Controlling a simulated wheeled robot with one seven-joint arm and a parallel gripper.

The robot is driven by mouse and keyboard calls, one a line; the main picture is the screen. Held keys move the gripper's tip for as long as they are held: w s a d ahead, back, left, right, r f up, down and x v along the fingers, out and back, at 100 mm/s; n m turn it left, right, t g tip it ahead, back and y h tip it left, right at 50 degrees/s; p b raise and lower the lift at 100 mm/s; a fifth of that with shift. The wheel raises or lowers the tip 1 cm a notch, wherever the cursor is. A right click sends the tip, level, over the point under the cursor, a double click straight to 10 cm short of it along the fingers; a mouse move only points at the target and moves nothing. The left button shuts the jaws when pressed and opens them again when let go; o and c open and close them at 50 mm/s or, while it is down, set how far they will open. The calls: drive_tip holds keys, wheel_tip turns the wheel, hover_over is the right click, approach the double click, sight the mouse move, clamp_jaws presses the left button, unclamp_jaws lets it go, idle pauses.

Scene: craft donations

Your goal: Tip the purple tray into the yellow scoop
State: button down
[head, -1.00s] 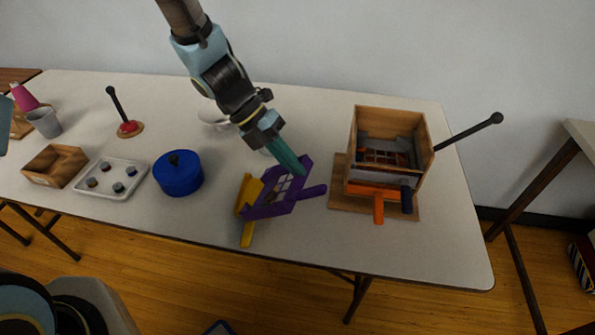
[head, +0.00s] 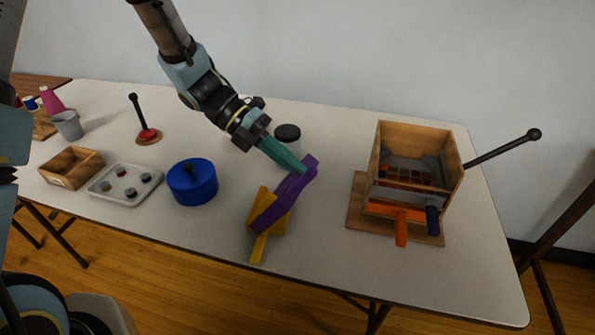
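The purple tray (head: 287,196) is steeply tilted, its underside toward the camera and its lower left end over the yellow scoop. The yellow scoop (head: 262,202) sits near the front edge of the table, partly hidden behind the tray, with its handle (head: 259,249) pointing to the front. My gripper (head: 303,169) comes in from the upper left, its teal fingers closed at the tray's upper right end, holding it. The inside of the tray and whatever is in the scoop are hidden.
A wooden box with a long black lever (head: 503,146) and orange handle stands at right. A blue lidded pot (head: 192,182), a grey tray (head: 125,197) with several small pieces and a wooden box (head: 71,181) are at left. A black-lidded jar (head: 287,134) stands behind my gripper.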

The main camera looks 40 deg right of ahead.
drive_tip(key=w+a+g+h, duration=0.3)
drive_tip(key=w+g, duration=0.4)
drive_tip(key=w, duration=0.3)
drive_tip(key=shift+a+f+g, duration=0.3)
drive_tip(key=shift+a+g, duration=0.1)
drive_tip(key=shift+a, duration=0.25)
idle(0.8)
idle(1.4)
